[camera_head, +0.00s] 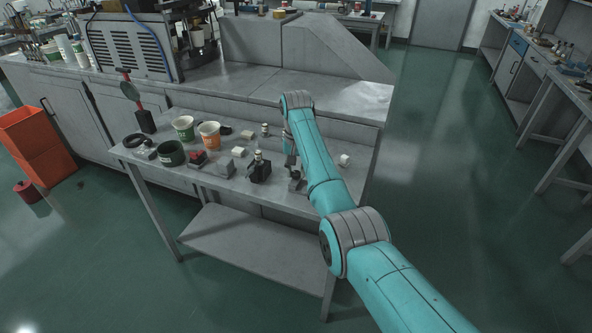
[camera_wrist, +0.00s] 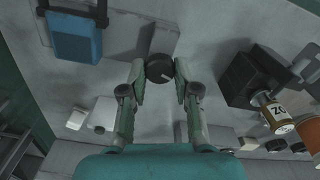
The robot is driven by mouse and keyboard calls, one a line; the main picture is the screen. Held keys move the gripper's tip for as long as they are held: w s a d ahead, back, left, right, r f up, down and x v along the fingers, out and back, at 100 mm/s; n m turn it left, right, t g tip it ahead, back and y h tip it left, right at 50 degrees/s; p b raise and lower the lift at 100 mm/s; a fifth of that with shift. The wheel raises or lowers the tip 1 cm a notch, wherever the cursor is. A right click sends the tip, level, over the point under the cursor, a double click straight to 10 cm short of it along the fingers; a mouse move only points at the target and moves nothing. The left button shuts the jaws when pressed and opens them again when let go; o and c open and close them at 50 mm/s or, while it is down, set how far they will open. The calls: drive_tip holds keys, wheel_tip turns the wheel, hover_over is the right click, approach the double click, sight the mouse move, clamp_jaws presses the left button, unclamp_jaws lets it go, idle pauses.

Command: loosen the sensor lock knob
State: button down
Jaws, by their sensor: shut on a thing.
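The black lock knob (camera_wrist: 159,68) is round, with a pale line on its face. It sits at the end of a flat grey block (camera_wrist: 148,34) in the wrist view. My gripper (camera_wrist: 159,76) has one finger on each side of the knob and is shut on it. In the head view my gripper (camera_head: 291,158) is low over the right part of the small table, at a small dark fixture (camera_head: 296,183). The arm and fingers hide the knob there.
A black block with a labelled cylinder (camera_head: 260,170) stands just left of my gripper. A white block (camera_head: 344,160) lies to the right. Green (camera_head: 184,128) and orange (camera_head: 209,134) cups stand farther left. A blue box (camera_wrist: 75,36) shows in the wrist view.

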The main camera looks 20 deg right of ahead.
sight(296, 172)
drive_tip(key=shift+n, duration=0.7)
drive_tip(key=c, duration=0.8)
unclamp_jaws()
drive_tip(key=shift+c, duration=0.2)
drive_tip(key=shift+r, duration=0.1)
wheel_tip(296, 172, up, 12)
